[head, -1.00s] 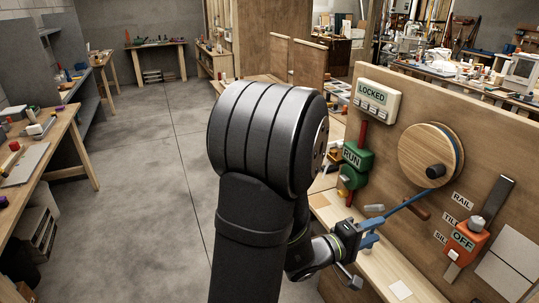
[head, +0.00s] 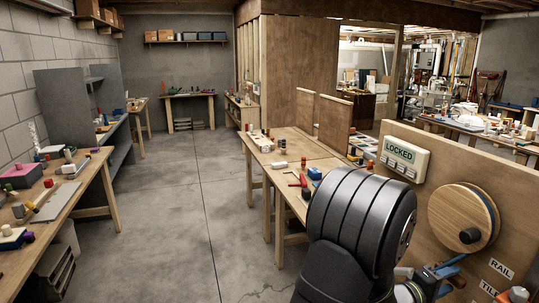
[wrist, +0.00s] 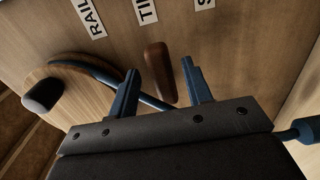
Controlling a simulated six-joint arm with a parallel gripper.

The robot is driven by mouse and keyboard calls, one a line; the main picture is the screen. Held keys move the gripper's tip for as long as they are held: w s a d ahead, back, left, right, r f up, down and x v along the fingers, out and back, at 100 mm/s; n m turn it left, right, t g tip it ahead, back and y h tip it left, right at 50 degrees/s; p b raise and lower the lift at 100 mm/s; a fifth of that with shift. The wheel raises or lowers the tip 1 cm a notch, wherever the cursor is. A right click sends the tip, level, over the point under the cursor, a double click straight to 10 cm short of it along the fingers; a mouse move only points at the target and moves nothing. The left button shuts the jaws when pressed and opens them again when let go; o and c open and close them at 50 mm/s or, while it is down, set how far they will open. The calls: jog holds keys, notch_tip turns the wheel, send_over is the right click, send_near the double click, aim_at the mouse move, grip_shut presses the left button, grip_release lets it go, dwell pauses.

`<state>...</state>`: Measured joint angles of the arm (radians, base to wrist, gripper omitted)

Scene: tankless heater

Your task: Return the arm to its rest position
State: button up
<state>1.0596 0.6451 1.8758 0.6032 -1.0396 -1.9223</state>
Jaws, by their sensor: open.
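My gripper (wrist: 160,72) is open in the wrist view, its two blue fingers spread in front of the wooden panel. A brown wooden peg (wrist: 158,72) shows between and beyond the fingers; I cannot tell how close it is. In the head view my arm covers the lower right, and only part of the gripper's blue end (head: 438,274) shows, below and left of the wooden wheel (head: 462,213). The wheel has a black knob, which also shows at the left of the wrist view (wrist: 42,96). The fingers appear empty.
The upright panel (head: 410,142) carries a LOCKED display (head: 407,160) and RAIL and TILT labels. A workbench (head: 262,155) with small items stands left of my arm. Another bench (head: 95,190) is at far left. The floor (head: 185,215) between them is clear.

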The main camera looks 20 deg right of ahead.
aim_at(449, 282)
jog(key=shift+d, duration=1.5)
jog(key=a, duration=1.7)
jog(key=d, duration=1.7)
jog(key=shift+d+f, duration=0.1)
jog(key=shift+f+m, duration=0.4)
jog(key=shift+m, duration=0.8)
